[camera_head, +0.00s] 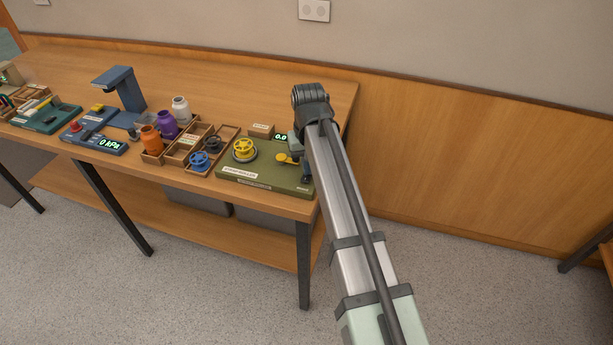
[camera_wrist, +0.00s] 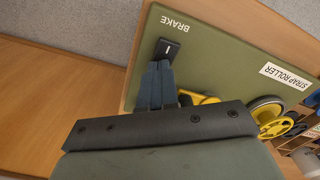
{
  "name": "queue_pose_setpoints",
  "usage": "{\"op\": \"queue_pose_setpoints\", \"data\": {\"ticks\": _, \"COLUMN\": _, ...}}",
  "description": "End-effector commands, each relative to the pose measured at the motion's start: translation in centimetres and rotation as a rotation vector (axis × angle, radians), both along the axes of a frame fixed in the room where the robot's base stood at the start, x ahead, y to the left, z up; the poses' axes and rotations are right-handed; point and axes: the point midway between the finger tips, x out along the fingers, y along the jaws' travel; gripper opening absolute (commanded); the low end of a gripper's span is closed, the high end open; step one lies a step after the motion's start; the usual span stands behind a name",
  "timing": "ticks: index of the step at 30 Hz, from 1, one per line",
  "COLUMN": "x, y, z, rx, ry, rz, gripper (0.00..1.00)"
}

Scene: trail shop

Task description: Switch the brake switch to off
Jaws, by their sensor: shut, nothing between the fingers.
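The brake switch (camera_wrist: 167,50) is a small dark rocker with a white line mark on it, next to the white word BRAKE on the green strap roller board (camera_wrist: 225,65). My gripper (camera_wrist: 159,66) is shut and empty, its blue-grey fingertips right at the edge of the switch in the wrist view. I cannot tell whether they touch it. In the head view my gripper (camera_head: 306,179) points down over the right end of the green board (camera_head: 240,173). The switch is too small to make out clearly there.
The table's right edge is just beyond the board.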

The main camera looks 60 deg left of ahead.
Motion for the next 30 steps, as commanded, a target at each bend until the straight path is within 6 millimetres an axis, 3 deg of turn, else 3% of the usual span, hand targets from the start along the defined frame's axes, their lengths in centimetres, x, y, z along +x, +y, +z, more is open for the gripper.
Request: {"op": "queue_pose_setpoints", "data": {"ticks": 30, "x": 0.0, "y": 0.1, "z": 6.4, "rx": 0.001, "ry": 0.0, "rz": 0.0, "gripper": 0.0}}
